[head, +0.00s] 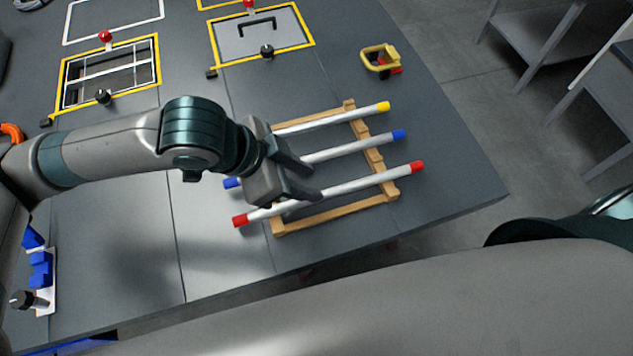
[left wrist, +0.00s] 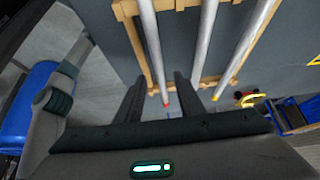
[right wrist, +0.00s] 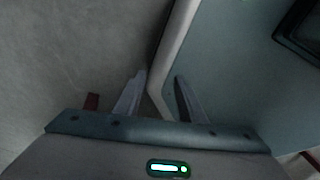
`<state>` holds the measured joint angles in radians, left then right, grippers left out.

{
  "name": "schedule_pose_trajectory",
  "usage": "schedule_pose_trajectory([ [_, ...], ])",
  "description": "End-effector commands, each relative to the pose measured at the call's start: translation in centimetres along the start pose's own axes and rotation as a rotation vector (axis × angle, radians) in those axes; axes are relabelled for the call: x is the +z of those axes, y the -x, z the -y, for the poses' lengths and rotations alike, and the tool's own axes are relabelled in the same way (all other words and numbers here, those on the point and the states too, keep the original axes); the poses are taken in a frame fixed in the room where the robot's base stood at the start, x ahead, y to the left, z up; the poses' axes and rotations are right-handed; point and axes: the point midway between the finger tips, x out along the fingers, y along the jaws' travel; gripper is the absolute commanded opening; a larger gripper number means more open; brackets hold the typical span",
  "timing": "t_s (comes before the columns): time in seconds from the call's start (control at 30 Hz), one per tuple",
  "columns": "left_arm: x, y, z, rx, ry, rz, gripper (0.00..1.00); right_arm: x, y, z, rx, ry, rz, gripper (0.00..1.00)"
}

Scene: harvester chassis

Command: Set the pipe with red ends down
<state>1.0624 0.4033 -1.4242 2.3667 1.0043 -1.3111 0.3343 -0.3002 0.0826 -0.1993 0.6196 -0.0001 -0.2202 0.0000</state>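The white pipe with red ends (head: 355,186) lies across the wooden rack (head: 340,213), nearest the table's front edge. Both red ends stick out past the rack. My left gripper (head: 316,178) is over this pipe, left of its middle, and hides part of it. In the left wrist view, its two fingers (left wrist: 160,97) are apart and empty. The red end (left wrist: 166,102) shows in the gap between them, farther off. My right gripper (right wrist: 158,92) has its fingers apart with nothing held. It is not seen in the head view.
Pipes with blue ends (head: 350,147) and yellow ends (head: 335,117) lie on the same rack. A yellow-handled tool (head: 378,58) lies behind it. Yellow-framed panels (head: 262,38) are at the back. The table right of the rack is clear.

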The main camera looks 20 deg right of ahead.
Motion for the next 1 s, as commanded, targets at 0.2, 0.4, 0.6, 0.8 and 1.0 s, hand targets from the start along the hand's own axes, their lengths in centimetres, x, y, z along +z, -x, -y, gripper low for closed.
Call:
schedule_pose_trajectory([
  [0.2,0.0,3.6,0.1,-0.003,0.001,0.0,0.35,-0.6,-0.4,0.1,0.0,0.0,-0.016,0.37],
  [0.4,0.0,5.3,0.1,-0.002,0.0,0.0,0.35,-1.9,-0.4,0.4,-0.004,0.0,-0.043,0.37],
  [0.6,0.0,5.7,0.0,0.0,0.001,0.001,0.35,-2.5,-0.4,0.9,-0.009,0.0,-0.052,0.37],
  [0.8,0.0,5.6,0.0,0.0,0.001,0.001,0.35,-2.2,-0.4,1.0,-0.01,0.001,-0.047,0.37],
  [1.0,0.0,5.6,0.0,0.0,0.001,0.0,0.35,-2.0,-0.4,0.8,-0.008,0.001,-0.044,0.37],
])
